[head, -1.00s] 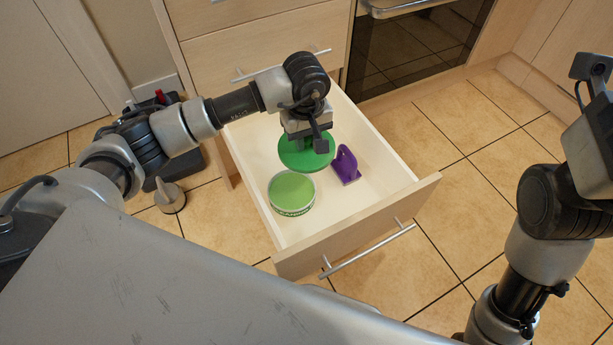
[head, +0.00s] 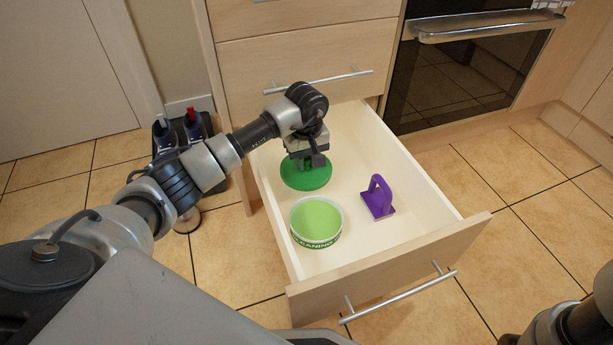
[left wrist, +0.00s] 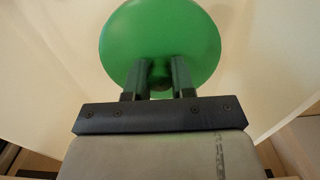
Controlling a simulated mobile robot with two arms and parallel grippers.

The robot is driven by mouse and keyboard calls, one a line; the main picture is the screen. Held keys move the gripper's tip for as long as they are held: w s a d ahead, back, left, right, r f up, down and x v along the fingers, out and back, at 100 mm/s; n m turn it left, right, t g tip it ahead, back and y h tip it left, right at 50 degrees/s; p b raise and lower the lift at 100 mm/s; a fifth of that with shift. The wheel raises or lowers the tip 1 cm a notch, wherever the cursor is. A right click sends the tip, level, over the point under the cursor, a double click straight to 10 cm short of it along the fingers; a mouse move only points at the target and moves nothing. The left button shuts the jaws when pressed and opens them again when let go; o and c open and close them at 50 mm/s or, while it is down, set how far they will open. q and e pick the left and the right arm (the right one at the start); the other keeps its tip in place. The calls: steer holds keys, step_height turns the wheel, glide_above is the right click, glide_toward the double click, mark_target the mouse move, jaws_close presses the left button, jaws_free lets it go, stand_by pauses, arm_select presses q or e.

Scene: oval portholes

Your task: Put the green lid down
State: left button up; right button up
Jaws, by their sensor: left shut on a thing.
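The round green lid (head: 306,178) is inside the open drawer, towards its back left. My left gripper (head: 306,162) is shut on it from above. In the left wrist view the two fingers (left wrist: 159,76) close on the small knob at the middle of the lid (left wrist: 160,32). The lid is low over the drawer floor; I cannot tell whether it touches. My right gripper is out of view.
A round tub (head: 317,222), light green inside with a white lettered side, stands in front of the lid. A purple handled tool (head: 378,198) is to the right. The drawer floor (head: 352,150) is clear behind it. The drawer front (head: 390,272) closes the near side.

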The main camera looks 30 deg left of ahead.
mark_target(306, 171)
arm_select(q)
step_height(306, 171, down, 4)
steer(key=b, duration=0.3)
steer(key=shift+f, duration=0.1)
steer(key=o, duration=0.9)
